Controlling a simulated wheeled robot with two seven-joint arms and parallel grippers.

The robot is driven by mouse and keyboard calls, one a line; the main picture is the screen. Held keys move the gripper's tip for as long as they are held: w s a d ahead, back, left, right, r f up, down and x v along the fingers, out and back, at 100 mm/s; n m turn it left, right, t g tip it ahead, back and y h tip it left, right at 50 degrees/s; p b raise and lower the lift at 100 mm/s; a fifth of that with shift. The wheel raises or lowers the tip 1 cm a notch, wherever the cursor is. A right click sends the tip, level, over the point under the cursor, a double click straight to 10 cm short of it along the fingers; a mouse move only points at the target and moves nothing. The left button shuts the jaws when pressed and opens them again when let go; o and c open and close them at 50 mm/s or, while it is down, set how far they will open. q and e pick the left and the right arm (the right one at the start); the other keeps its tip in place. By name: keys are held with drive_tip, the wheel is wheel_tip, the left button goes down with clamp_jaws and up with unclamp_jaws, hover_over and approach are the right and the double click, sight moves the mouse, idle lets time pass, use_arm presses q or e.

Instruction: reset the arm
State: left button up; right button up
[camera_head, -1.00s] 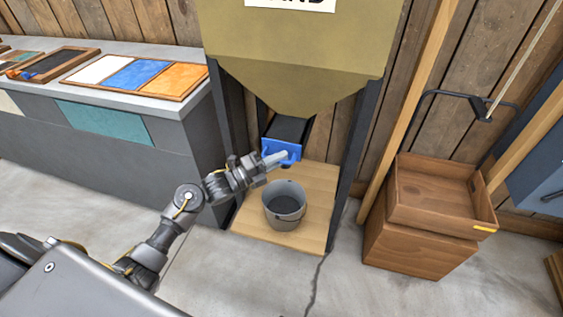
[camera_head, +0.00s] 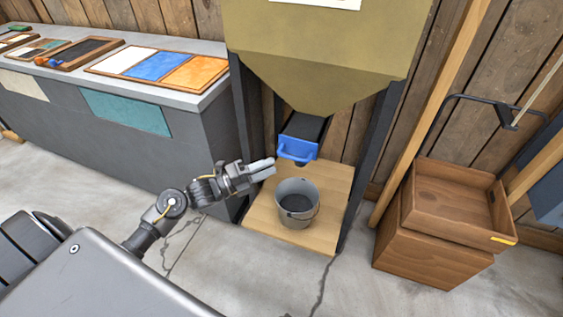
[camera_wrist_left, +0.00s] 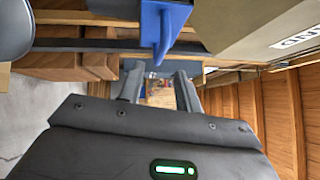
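My left gripper (camera_head: 272,168) is in the head view, left of the bucket and clear of the blue slide handle. Its two fingers show apart with nothing between them in the left wrist view (camera_wrist_left: 158,92). The blue handle (camera_head: 298,149) is on the front of the dark chute under the olive hopper (camera_head: 320,50). A blue part, probably this handle, also shows close above the fingers in the left wrist view (camera_wrist_left: 160,25). A grey bucket (camera_head: 297,202) with dark contents stands upright below the chute. My right gripper is in neither view.
The bucket stands on a wooden board (camera_head: 318,237) between the hopper's dark legs. A grey counter (camera_head: 180,130) with colour sample trays is at the left. Stacked wooden crates (camera_head: 430,245) stand at the right. Concrete floor in front is open.

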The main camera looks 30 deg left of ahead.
use_arm(q)
drive_tip(key=shift+v, duration=0.95)
